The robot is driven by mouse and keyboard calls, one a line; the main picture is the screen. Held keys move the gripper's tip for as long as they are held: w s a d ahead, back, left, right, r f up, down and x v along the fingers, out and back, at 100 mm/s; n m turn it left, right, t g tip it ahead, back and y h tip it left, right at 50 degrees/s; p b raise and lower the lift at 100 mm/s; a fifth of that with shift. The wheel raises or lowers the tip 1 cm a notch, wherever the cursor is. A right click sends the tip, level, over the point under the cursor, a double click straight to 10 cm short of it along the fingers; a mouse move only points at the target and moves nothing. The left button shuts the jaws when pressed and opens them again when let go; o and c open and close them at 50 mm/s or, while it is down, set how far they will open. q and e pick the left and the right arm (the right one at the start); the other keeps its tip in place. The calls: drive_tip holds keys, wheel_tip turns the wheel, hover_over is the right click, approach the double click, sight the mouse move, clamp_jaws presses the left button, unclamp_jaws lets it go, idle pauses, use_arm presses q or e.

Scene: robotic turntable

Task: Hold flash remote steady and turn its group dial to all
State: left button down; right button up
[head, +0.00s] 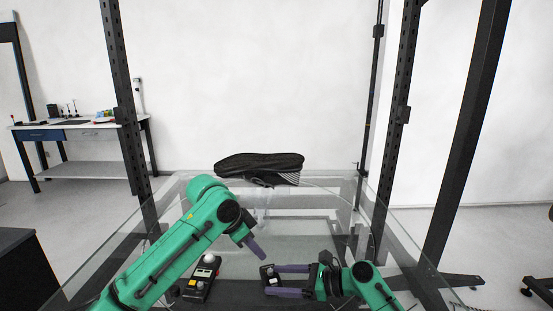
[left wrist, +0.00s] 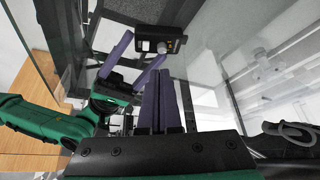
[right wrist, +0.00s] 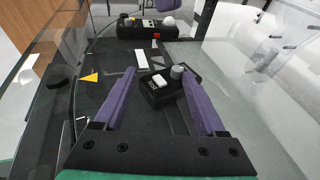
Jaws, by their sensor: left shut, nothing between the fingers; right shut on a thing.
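The flash remote (head: 268,274), a small black box, is between the purple fingers of my right gripper (head: 272,281), low in the head view. In the right wrist view, the remote (right wrist: 168,88) shows a white button and a grey round dial on top, and the fingers close on its sides. The left wrist view also shows the remote (left wrist: 170,43) at the tips of the right fingers. My left gripper (head: 262,256) is shut and empty, just above and left of the remote, apart from it. The dial's marking is too small to read.
A black device with a white dome (head: 202,280) lies left of the remote. Dark uprights (head: 125,110) frame the table. A yellow triangle (right wrist: 90,77) shows beside the remote in the right wrist view.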

sight(269, 278)
use_arm(q)
drive_tip(key=shift+w+a+f, duration=0.1)
drive_tip(key=shift+a+f, duration=0.05)
drive_tip(key=shift+f, duration=3.3)
drive_tip(key=shift+w+d, duration=0.2)
drive_tip(key=shift+d, duration=0.35)
drive_tip(key=shift+s+d, duration=0.2)
drive_tip(key=shift+s, duration=0.05)
drive_tip(key=shift+s+a, duration=0.1)
